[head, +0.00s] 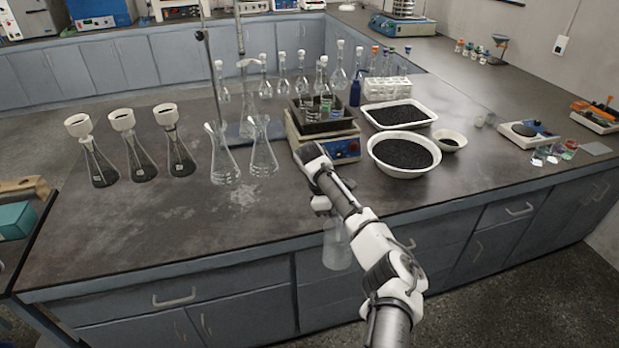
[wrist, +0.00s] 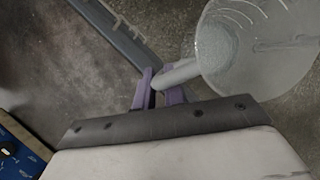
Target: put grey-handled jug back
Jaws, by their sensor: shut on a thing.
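The grey-handled jug (wrist: 231,42) is a clear, see-through vessel with graduation lines. In the wrist view my gripper (wrist: 160,92), with purple fingers, is shut on its grey handle. In the head view the jug (head: 337,245) hangs below my arm, in front of the bench's front edge and drawers, over the floor side. My arm hides its upper part and the gripper there. The wrist view shows the bench edge to the left of the jug and the speckled floor under it.
The dark bench top (head: 150,225) is bare along its front left. Two empty conical flasks (head: 222,160) stand left of my arm, beside a hotplate (head: 335,148). A white bowl of black grains (head: 404,153) and a white tray (head: 399,113) stand to the right.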

